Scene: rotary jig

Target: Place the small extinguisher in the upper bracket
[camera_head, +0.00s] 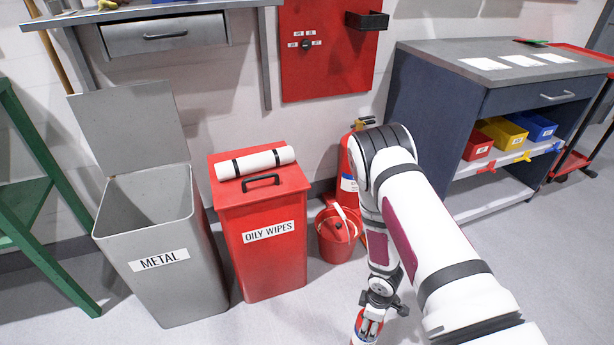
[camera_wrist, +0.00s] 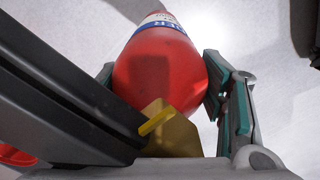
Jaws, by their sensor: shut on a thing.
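The small extinguisher is a red cylinder with a white and blue label, low at the bottom edge of the head view (camera_head: 359,328) and large in the wrist view (camera_wrist: 158,75). My gripper (camera_head: 370,318) is shut on it, with a finger on each side of the red body in the wrist view (camera_wrist: 160,85). A brass valve, a yellow pin and dark lever handles are on the end nearest the wrist camera. A black bracket (camera_head: 368,20) sticks out at the upper right of the red wall panel (camera_head: 325,75), well above the gripper. Its inside is hidden.
A larger red extinguisher (camera_head: 347,175) stands on the floor, partly behind my arm. A red bucket (camera_head: 338,240) is beside it. A red oily-wipes bin (camera_head: 262,268) and an open grey metal bin (camera_head: 172,290) stand left. A grey cabinet (camera_head: 425,120) stands right.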

